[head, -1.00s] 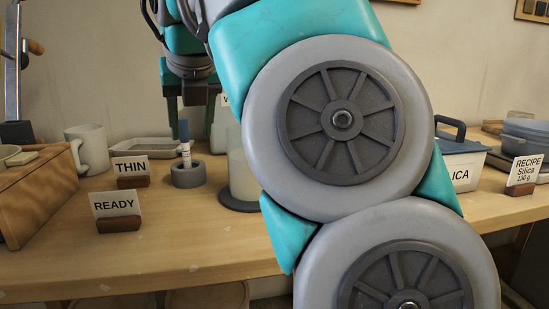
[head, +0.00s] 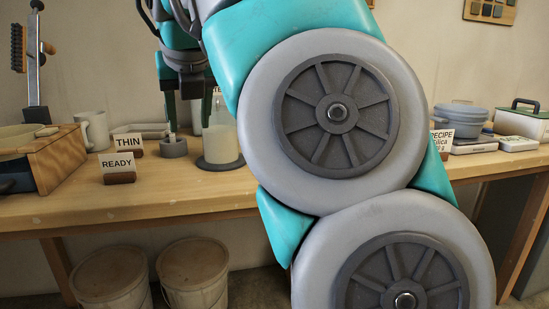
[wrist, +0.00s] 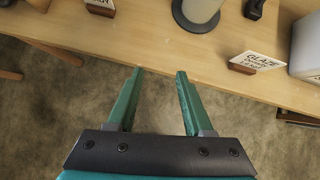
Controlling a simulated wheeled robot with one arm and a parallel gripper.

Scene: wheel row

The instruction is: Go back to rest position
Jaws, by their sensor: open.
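My gripper (wrist: 160,88) is open and empty in the wrist view. Its two green fingers point at the front edge of the wooden table (wrist: 165,55), with bare floor between and below them. In the head view my gripper (head: 184,112) hangs at upper left, near a jar (head: 221,140) of pale liquid on a dark round base. My own arm covers the middle and right of the head view and hides part of the table.
READY (head: 118,166) and THIN (head: 129,143) cards stand left on the table, near a mug (head: 93,130) and a wooden box (head: 58,158). A recipe card (head: 452,130) and blue pot (head: 461,117) are at right. Two lidded buckets (head: 110,275) (head: 193,272) stand below.

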